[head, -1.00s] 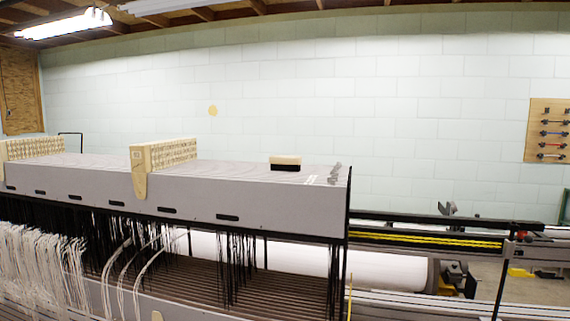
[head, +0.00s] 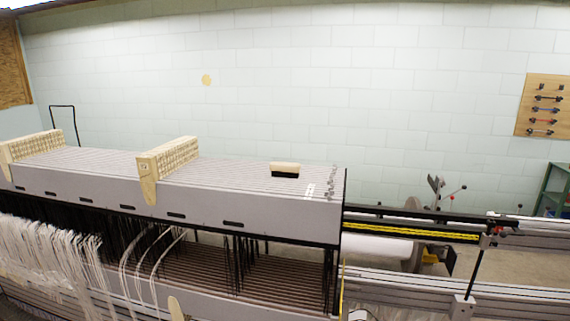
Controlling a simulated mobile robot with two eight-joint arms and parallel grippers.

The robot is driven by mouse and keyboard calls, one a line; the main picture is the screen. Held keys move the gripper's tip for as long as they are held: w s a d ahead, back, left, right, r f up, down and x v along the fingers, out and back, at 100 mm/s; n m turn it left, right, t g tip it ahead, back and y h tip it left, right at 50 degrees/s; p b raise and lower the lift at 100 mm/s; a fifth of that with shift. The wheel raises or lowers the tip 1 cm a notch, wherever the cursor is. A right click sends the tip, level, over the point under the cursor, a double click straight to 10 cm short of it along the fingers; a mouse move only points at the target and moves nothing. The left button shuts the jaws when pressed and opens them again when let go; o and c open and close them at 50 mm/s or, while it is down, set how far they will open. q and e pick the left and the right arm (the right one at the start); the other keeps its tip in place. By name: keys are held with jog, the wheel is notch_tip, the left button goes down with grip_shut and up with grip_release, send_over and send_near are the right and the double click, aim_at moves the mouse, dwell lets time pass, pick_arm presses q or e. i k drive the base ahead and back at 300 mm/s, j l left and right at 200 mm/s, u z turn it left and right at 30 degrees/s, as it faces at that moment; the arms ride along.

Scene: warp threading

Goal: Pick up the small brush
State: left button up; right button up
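The small brush (head: 285,169) has a pale wooden back and dark bristles. It lies bristles down on the grey top of the loom (head: 235,184), towards the right end. Neither of my grippers shows in the head view, so nothing is seen touching the brush.
Two pale wooden blocks with rows of holes, one at the middle (head: 170,158) and one at the left (head: 32,147), stand on the loom top. Small metal pieces (head: 332,183) lie right of the brush. White threads (head: 50,245) hang below at left. The top around the brush is mostly clear.

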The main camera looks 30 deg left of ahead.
aim_at(291, 170)
jog(key=j+z, duration=0.2)
jog(key=j, duration=0.85)
jog(key=j+z, duration=0.2)
jog(key=j, duration=0.85)
